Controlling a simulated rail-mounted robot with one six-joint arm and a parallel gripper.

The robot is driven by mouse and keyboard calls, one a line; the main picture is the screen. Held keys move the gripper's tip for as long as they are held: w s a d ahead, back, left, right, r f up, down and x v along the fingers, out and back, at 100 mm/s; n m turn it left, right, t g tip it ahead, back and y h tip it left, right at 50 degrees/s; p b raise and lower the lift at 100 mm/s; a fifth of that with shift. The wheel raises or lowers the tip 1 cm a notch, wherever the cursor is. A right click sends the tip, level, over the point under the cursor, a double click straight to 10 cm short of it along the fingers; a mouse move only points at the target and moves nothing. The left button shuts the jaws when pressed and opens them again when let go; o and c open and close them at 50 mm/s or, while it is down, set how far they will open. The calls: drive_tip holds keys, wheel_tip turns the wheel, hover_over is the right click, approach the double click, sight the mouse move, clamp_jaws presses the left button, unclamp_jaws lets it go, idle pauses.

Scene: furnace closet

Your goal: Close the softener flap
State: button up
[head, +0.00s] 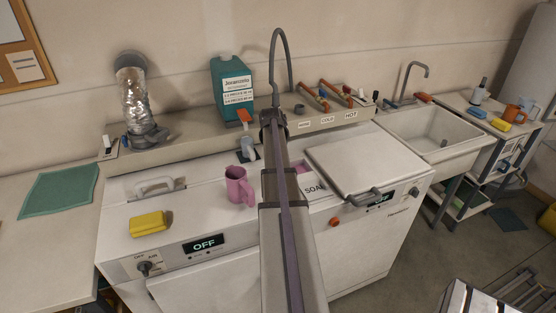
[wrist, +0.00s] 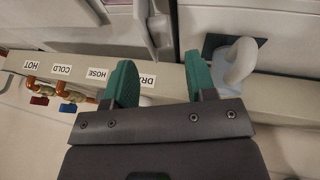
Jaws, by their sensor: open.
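I cannot clearly make out the softener flap. A pink-edged compartment (head: 301,168) shows just right of my arm, with a white panel marked "SOA" (head: 313,186) in front of it. My arm hides the rest. My gripper (wrist: 156,82) has green fingers, spread apart with nothing between them. In the wrist view it is over the back ledge (wrist: 165,82), beside the "DRA" label. In the head view my arm reaches across the machine tops to this ledge, and the fingers are hidden.
A teal jug (head: 232,88) is behind. Right are a handled lid (head: 350,158) and sink (head: 432,130). A pale curved object (wrist: 240,62) is near my fingers.

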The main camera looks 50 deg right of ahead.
drive_tip(key=b+x, duration=0.3)
drive_tip(key=x, duration=0.3)
drive_tip(key=shift+a+r, duration=0.1)
clamp_jaws()
